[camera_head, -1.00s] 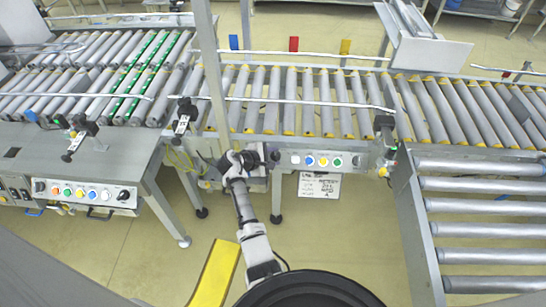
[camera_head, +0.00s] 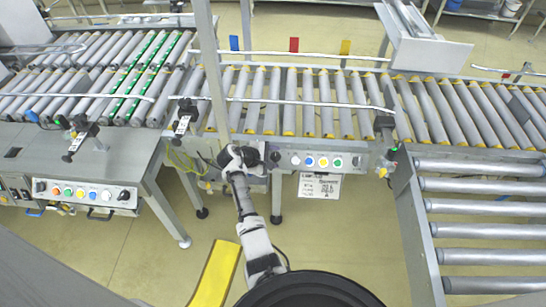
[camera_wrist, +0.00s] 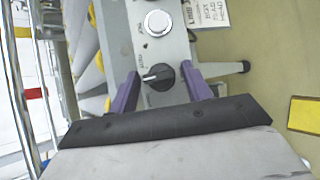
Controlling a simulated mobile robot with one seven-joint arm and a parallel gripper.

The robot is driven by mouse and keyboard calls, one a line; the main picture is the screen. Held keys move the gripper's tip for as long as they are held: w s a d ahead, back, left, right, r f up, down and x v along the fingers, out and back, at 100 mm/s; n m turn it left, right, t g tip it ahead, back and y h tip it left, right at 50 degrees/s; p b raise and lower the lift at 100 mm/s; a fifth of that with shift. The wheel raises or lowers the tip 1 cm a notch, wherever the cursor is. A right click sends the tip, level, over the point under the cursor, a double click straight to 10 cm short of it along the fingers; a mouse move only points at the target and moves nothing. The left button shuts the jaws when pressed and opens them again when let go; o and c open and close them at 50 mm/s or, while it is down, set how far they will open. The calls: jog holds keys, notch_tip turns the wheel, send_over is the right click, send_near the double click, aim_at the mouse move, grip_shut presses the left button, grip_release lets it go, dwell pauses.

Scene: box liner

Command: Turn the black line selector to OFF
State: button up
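The black line selector (camera_wrist: 158,76) is a round knob with a white pointer mark on a grey control panel. In the wrist view its mark points left, and small lettering beside it is too unclear to read. In the head view the selector (camera_head: 275,157) is at the left end of the middle conveyor's button row. My gripper (camera_wrist: 161,86) is open, with one purple finger on each side of the selector in the wrist view. Gaps show between fingers and knob; I cannot tell the depth between them. In the head view my gripper (camera_head: 248,157) is just left of the selector.
A second panel (camera_head: 85,196) is at left. A white sign (camera_head: 320,186) hangs below.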

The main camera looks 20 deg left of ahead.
jog(key=shift+o, duration=0.4)
jog(key=shift+w+r, duration=0.1)
jog(key=shift+r, duration=0.05)
jog(key=n+t, duration=0.2)
jog(key=n, duration=0.1)
jog(key=shift+d+n+y, duration=0.1)
jog(key=shift+n+y, duration=0.2)
jog(key=shift+n, duration=0.1)
jog(key=n+t+y, duration=0.1)
jog(key=n, duration=0.1)
jog(key=n+t, duration=0.1)
jog(key=n, duration=0.1)
jog(key=n+t+y, duration=0.1)
jog(key=n, duration=0.1)
jog(key=shift+s+f+y, duration=0.3)
jog(key=shift+s, duration=0.05)
jog(key=b+v, duration=0.2)
jog(key=v, duration=1.2)
jog(key=s+a+r+m+t+y, duration=0.1)
jog(key=a+r+m+y, duration=0.1)
jog(key=a+r+y, duration=0.3)
jog(key=s+a+r+m+t+y, duration=0.1)
jog(key=a+r+y, duration=0.5)
jog(key=a+r, duration=0.6)
jog(key=shift+r+m, duration=0.8)
jog(key=shift+r, duration=2)
